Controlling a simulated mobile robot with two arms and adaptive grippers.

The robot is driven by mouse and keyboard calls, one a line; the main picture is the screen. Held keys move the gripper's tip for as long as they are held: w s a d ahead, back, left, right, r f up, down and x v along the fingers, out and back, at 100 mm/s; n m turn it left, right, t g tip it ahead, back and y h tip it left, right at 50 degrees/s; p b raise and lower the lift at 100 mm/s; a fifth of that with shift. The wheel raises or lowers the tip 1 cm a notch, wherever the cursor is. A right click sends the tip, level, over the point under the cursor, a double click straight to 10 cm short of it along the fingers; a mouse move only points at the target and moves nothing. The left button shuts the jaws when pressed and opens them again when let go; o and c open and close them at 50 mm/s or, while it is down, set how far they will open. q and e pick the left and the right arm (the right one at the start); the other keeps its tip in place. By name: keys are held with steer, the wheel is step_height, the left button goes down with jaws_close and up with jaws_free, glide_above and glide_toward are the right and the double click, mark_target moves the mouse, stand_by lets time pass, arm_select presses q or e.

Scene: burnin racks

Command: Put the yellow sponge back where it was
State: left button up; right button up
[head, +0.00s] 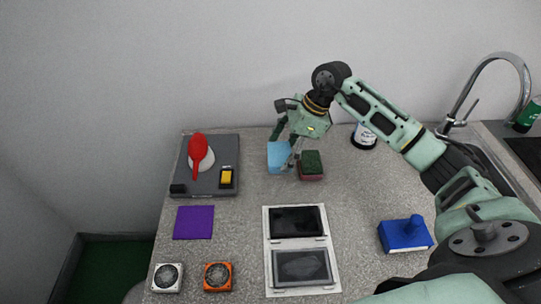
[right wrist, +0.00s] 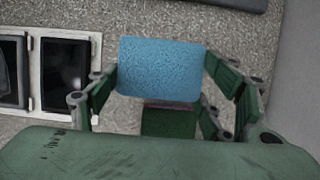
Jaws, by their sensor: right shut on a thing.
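My right gripper (head: 287,158) points down over the back of the counter, shut on a blue sponge (head: 277,156). In the right wrist view the blue sponge (right wrist: 160,68) lies between the fingers. A dark green and red sponge (head: 311,166) is just right of it; in the right wrist view the green sponge (right wrist: 168,122) is partly hidden by the blue one. The only yellow item I see is a small yellow block (head: 226,177) with dark edges, on the grey slab at the back left. I cannot tell whether it is a sponge. My left gripper is out of view.
The grey slab (head: 212,148) also holds a red spoon-like thing (head: 197,148). A purple mat (head: 193,222), two small fans (head: 167,278) (head: 217,276), a white two-window frame (head: 301,241) and a blue block with a knob (head: 404,236) lie nearer. A sink tap (head: 490,65) stands right.

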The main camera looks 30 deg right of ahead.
mark_target(275, 146)
steer(key=w+f, duration=0.1)
steer(key=w+a, duration=0.1)
steer(key=w+f+p, duration=0.1)
steer(key=w, duration=0.1)
steer(key=shift+a+f, duration=0.3)
steer(key=shift+a, duration=0.1)
step_height(275, 146, down, 4)
steer(key=shift+r+p, duration=0.15)
steer(key=shift+p, duration=0.8)
steer(key=shift+f, duration=0.2)
steer(key=shift+f+b, duration=0.15)
steer(key=shift+b, duration=0.15)
steer(key=o, duration=1)
